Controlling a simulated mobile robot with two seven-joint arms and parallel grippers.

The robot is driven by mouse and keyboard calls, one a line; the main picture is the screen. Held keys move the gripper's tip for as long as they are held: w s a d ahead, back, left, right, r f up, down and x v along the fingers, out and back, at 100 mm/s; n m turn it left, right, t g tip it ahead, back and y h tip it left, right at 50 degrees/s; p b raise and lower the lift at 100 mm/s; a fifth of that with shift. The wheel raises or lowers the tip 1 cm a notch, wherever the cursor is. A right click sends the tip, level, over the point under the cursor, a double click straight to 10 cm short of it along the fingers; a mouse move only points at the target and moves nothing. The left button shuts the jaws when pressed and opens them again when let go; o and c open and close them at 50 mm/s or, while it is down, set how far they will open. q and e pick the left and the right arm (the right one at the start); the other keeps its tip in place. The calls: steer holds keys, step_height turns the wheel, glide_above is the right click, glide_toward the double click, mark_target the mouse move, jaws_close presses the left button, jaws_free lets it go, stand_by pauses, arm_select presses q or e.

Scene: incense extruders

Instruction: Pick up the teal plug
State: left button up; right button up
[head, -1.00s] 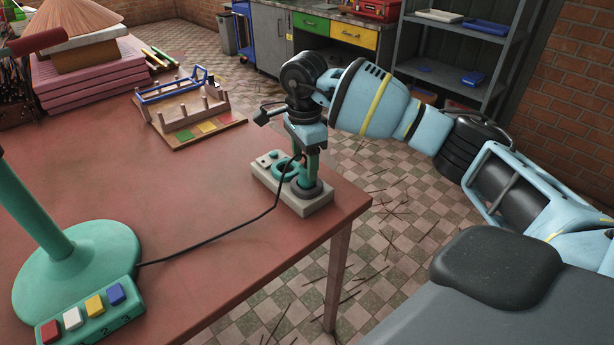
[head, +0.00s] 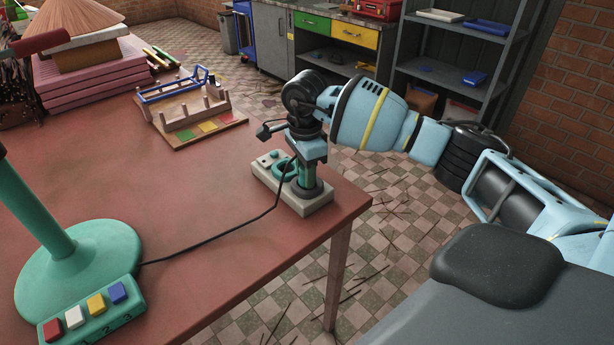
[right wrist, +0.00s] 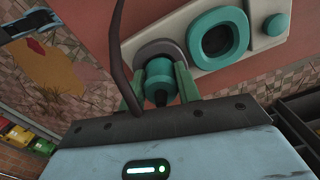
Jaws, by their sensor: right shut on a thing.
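The teal plug (right wrist: 158,78) stands in a dark grey ring on a pale base block (head: 310,207) at the table's right corner. A black cord runs by it. In the right wrist view, the two green fingers of my right gripper (right wrist: 159,88) are on either side of the plug, shut on it. In the head view, my right gripper (head: 307,180) points down at the ring, and its fingers largely hide the plug. The plug's lower end is hidden in the ring. My left gripper is not in view.
Beside the plug, the base has an open teal ring (right wrist: 219,38) and a small teal knob (right wrist: 277,25). The cord (head: 222,235) crosses the table to a green stand (head: 85,265) with coloured buttons. A wooden rack (head: 190,110) stands farther back. The table centre is clear.

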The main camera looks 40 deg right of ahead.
steer(key=shift+r, duration=0.85)
steer(key=shift+s+r, duration=0.2)
steer(key=shift+r, duration=0.75)
steer(key=s+a, duration=0.2)
steer(key=s, duration=0.5)
steer(key=s+a+r, duration=0.1)
steer(key=s+a, duration=0.2)
steer(key=s, duration=0.4)
steer(key=shift+s+r+b, duration=0.2)
steer(key=shift+s+b, duration=0.2)
steer(key=shift+b, duration=0.05)
